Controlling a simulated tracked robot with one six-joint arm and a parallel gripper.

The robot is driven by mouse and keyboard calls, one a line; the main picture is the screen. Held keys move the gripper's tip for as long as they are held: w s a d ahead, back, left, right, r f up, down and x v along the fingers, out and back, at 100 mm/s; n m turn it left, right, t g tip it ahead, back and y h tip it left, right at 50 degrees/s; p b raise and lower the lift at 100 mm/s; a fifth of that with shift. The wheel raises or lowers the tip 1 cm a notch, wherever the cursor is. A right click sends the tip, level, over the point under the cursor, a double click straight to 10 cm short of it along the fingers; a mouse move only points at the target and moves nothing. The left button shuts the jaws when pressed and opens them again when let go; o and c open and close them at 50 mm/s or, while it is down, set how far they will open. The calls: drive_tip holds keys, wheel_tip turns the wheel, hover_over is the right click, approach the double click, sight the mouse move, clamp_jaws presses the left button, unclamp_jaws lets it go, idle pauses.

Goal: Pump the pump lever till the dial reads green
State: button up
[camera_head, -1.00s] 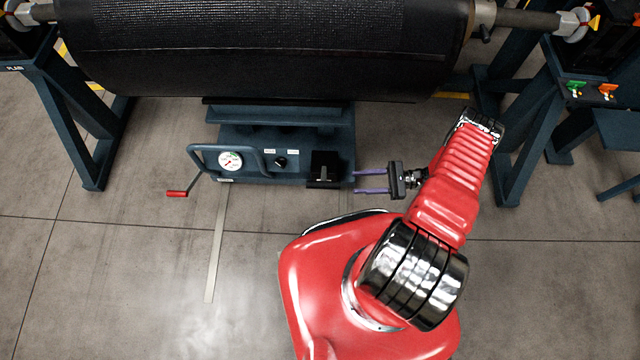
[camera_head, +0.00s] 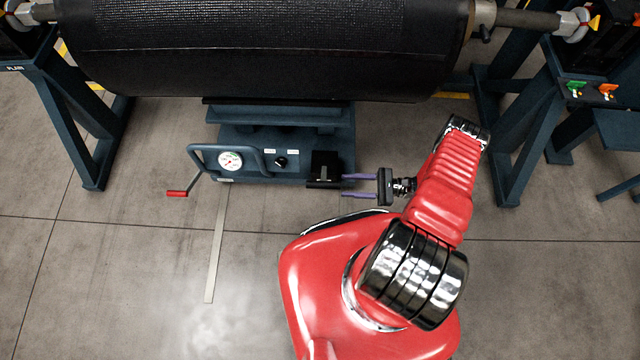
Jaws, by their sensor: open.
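The pump unit (camera_head: 240,178) is a dark blue box on the floor with a round white dial (camera_head: 230,161) on its front. The dial has a little green along its top edge and a red mark at its lower left; the exact reading is too small to tell. A bent grey lever with a red grip (camera_head: 178,193) sticks out at the unit's left end. A black block (camera_head: 324,163) with a small slim grey piece sits at the right end; I cannot tell which is the pump lever. My gripper (camera_head: 342,186) is open, its purple fingers pointing left at this block's right edge, holding nothing visible.
A large black belt roll (camera_head: 250,55) hangs above and behind the pump unit. Blue stand legs (camera_head: 75,125) are at the left, with more at the right (camera_head: 520,150). A dark knob (camera_head: 281,162) is beside the dial.

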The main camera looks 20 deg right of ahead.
sight(321, 185)
drive_tip(key=x, duration=1)
drive_tip(key=shift+w+a, duration=0.1)
drive_tip(key=shift+a, duration=0.15)
drive_tip(key=shift+c, duration=0.6)
clamp_jaws()
